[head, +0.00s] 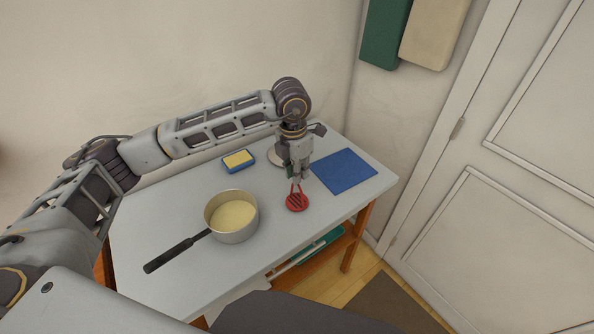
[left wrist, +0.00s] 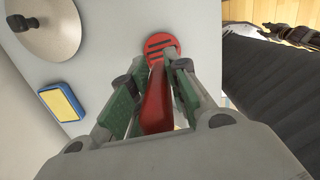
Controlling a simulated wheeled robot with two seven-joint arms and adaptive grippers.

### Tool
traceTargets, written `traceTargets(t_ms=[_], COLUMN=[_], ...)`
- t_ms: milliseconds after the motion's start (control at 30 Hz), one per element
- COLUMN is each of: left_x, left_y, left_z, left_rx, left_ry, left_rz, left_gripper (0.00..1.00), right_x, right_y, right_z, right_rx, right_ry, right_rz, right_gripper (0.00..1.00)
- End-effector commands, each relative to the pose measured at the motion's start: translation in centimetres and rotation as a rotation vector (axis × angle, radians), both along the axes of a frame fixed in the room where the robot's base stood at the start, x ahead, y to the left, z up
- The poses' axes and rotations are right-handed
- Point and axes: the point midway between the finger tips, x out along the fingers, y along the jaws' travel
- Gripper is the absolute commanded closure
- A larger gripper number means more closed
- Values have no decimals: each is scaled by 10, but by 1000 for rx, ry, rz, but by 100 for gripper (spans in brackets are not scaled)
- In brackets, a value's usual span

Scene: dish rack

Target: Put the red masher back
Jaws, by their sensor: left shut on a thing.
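The red masher (head: 297,202) has a round slotted head and a red handle. My left gripper (head: 297,180) is shut on its handle and points down, with the masher head below the fingers. In the left wrist view, the red handle (left wrist: 157,100) lies between the two green-padded fingers (left wrist: 152,95), and the slotted head (left wrist: 161,46) shows beyond them. The masher is over the bare table top, left of and nearer than the blue mat (head: 344,171). I cannot tell whether its head touches the table.
A pot (head: 231,216) with pale yellow contents stands left of the masher, its black handle toward the front left. A blue-yellow sponge (head: 238,161) lies farther back. A round knobbed lid (left wrist: 70,22) is partly behind my gripper. The table (head: 165,222) is clear at front left.

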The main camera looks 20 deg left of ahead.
Motion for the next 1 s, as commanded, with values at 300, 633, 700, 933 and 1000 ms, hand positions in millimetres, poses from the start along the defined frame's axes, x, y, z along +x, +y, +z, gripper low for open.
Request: traceTargets(t_ms=[300, 633, 700, 933, 1000], left_x=[0, 0, 0, 0, 0], left_y=[0, 0, 0, 0, 0], left_z=[-1, -4, -5, -6, -6], left_rx=[-1, 0, 0, 0, 0], left_ry=[-1, 0, 0, 0, 0], left_rz=[0, 0, 0, 0, 0], left_gripper=[100, 100, 100, 69, 60], right_x=[0, 0, 0, 1, 1], right_y=[0, 0, 0, 0, 0], right_z=[-1, -5, -5, -6, -6], right_rx=[0, 0, 0, 0, 0], right_ry=[0, 0, 0, 0, 0], right_rz=[0, 0, 0, 0, 0], right_gripper=[70, 70, 70, 70, 70])
